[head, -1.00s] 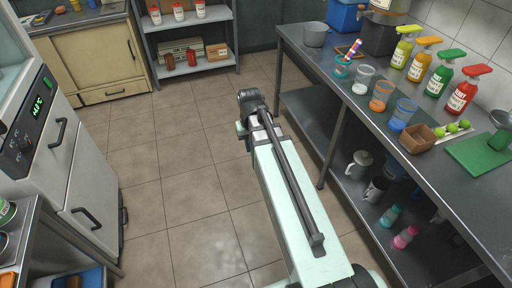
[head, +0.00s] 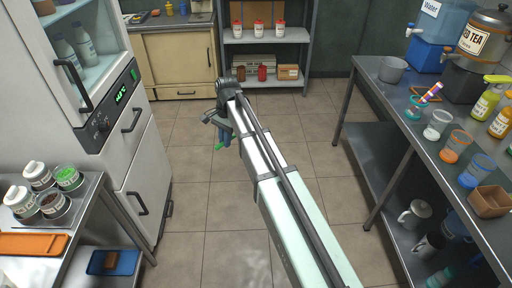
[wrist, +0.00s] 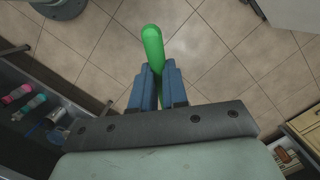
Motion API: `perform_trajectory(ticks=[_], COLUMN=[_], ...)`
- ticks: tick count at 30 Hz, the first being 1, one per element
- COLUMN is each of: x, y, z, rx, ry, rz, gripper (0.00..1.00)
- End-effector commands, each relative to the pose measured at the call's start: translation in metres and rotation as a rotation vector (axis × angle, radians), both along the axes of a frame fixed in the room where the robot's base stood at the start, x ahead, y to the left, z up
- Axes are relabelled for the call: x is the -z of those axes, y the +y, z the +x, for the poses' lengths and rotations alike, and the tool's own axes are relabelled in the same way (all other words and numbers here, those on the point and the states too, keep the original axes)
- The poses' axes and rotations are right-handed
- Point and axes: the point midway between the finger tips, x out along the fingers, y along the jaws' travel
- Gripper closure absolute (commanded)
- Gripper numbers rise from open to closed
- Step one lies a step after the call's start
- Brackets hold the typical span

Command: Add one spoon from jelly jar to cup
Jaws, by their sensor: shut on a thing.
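My gripper (head: 222,132) is above the floor in the middle of the head view. In the wrist view its blue fingers (wrist: 158,88) are shut on a green spoon-like utensil (wrist: 153,45), whose rounded end points away from me. Only a small green tip of it shows in the head view. On the left table stand several jars; one open jar has green contents (head: 68,178) and another has dark contents (head: 53,204). I cannot read their labels. Cups stand on the right counter: clear-white (head: 437,124), orange (head: 455,146), blue (head: 476,170) and teal with a striped straw (head: 416,106).
A white fridge (head: 150,150) stands beside the left table (head: 85,222). An orange board (head: 34,244) lies in front of the jars. The right counter (head: 385,95) also holds a grey pot (head: 392,69) and a brown box (head: 489,201). The floor (head: 235,210) between is clear.

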Motion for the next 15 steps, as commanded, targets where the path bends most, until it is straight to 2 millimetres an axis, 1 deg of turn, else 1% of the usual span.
perform_trajectory(ticks=[1, 7, 11, 12, 14, 15], x=[-0.006, -0.024, -0.037, -0.041, -0.046, -0.05], y=[0.024, 0.101, 0.152, 0.167, 0.19, 0.205], z=[0.005, 0.005, 0.0, -0.003, -0.006, -0.009], rx=[0.029, 0.167, 0.255, 0.28, 0.32, 0.345], ry=[0.005, 0.031, 0.045, 0.05, 0.054, 0.058], rz=[0.006, 0.03, 0.048, 0.053, 0.061, 0.066], gripper=[1.0, 1.0, 1.0, 1.0, 1.0, 1.0])
